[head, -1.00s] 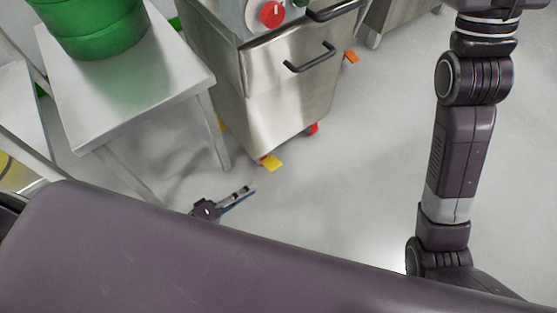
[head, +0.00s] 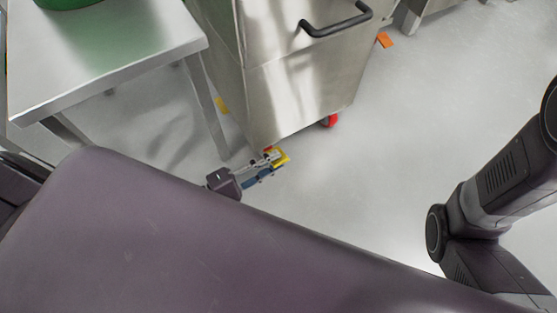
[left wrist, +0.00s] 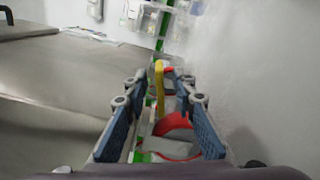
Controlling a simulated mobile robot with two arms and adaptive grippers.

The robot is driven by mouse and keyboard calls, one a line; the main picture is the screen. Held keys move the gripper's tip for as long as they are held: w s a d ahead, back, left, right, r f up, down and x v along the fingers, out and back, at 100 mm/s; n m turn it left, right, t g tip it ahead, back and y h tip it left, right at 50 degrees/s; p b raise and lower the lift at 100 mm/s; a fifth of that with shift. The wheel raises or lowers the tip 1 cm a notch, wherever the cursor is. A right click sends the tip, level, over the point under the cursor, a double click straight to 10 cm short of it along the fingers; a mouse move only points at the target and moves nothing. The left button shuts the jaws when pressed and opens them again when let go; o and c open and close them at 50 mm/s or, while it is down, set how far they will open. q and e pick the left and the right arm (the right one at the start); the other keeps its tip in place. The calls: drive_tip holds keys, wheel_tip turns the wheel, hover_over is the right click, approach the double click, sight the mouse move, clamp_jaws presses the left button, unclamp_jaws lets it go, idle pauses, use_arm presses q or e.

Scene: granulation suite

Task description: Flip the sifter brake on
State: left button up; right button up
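The sifter appears to be the stainless steel cabinet (head: 305,95) on casters in the head view. A yellow tab (head: 281,157), likely the brake pedal, sticks out low at its near corner. In the left wrist view a yellow bar (left wrist: 159,75) stands between my finger pads, with a red wheel-like part (left wrist: 174,124) below it. My left gripper (head: 270,164) is at the yellow tab, low near the floor; its blue pads (left wrist: 160,112) are spread apart. I cannot tell whether they touch the tab. My right gripper is out of view.
A steel table (head: 110,55) with a green container (head: 68,3) stands to the left. A black handle (head: 337,21) juts from the cabinet. Floor at right is open.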

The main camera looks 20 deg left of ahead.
use_arm(q)
drive_tip(key=shift+x, duration=1.05)
drive_tip(key=shift+c, duration=0.4)
clamp_jaws()
drive_tip(key=shift+f+m, duration=0.1)
drive_tip(key=shift+m, duration=0.2)
drive_tip(key=m, duration=0.1)
drive_tip(key=f+m, duration=0.1)
drive_tip(key=m, duration=0.1)
drive_tip(key=shift+s+d+f, duration=0.1)
drive_tip(key=shift+f, duration=0.05)
drive_tip(key=shift+f+m, duration=0.3)
drive_tip(key=shift+m, duration=0.55)
drive_tip(key=shift+f+m, duration=0.3)
drive_tip(key=shift+m, duration=0.55)
